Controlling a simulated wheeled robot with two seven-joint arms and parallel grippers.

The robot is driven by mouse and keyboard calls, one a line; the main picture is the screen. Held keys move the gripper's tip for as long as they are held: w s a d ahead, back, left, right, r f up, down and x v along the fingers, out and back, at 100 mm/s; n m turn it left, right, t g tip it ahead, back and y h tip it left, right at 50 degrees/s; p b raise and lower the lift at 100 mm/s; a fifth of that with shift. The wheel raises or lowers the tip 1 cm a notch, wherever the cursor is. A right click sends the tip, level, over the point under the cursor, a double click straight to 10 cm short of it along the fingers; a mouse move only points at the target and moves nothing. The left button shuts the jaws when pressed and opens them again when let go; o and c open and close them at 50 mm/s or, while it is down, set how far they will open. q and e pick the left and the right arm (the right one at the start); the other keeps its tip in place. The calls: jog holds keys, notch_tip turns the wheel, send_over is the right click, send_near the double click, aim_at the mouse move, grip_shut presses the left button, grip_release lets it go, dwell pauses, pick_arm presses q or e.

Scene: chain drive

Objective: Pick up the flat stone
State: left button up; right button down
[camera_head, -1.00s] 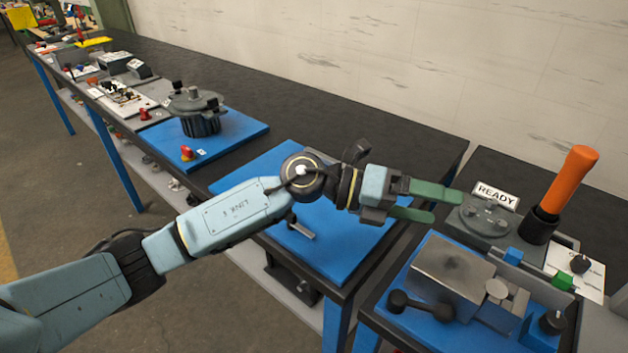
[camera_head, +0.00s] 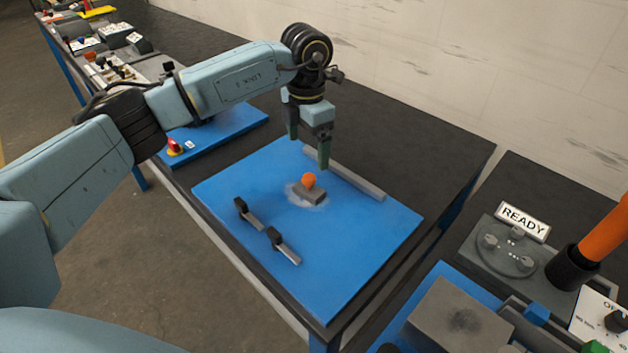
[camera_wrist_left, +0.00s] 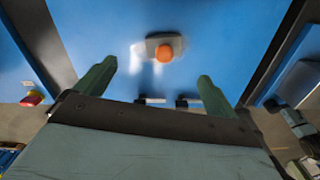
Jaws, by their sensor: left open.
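The flat stone looks to be the small grey slab (camera_head: 314,197) on the blue board, with an orange ball (camera_head: 309,180) at it. A pale patch lies around the slab. In the left wrist view the slab (camera_wrist_left: 153,42) is ahead of the fingers, and the orange ball (camera_wrist_left: 164,53) covers part of it. My left gripper (camera_head: 309,150) points down with its green fingers open and empty, above and behind the slab, apart from it. Both open fingers also show in the left wrist view (camera_wrist_left: 156,72). My right gripper is in neither view.
The blue board (camera_head: 365,245) carries a grey rail (camera_head: 345,174) behind the slab and two dark-knobbed bars (camera_head: 252,217) (camera_head: 287,250) in front. A READY sign (camera_head: 524,221) and an orange handle (camera_head: 605,235) stand on the right bench. The board's right front is clear.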

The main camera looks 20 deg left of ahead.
aim_at(308, 176)
pick_arm(q)
jog(key=f, duration=0.4)
jog(key=shift+s+f, duration=0.25)
jog(key=shift+f, duration=0.15)
jog(key=shift+d+f, duration=0.1)
jog(key=shift+f, duration=0.25)
jog(key=shift+s+f, duration=0.15)
jog(key=shift+f, duration=0.7)
notch_tip(308, 176, down, 4)
jog(key=shift+s+d+r, duration=0.1)
jog(key=shift+s+r, duration=0.05)
jog(key=shift+r, duration=0.1)
jog(key=shift+f, duration=0.15)
jog(key=shift+c, duration=0.2)
jog(key=c, duration=1.2)
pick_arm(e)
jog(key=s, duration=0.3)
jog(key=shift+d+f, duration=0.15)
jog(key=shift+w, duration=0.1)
pick_arm(q)
notch_tip(308, 176, up, 10)
jog(key=shift+r, duration=0.1)
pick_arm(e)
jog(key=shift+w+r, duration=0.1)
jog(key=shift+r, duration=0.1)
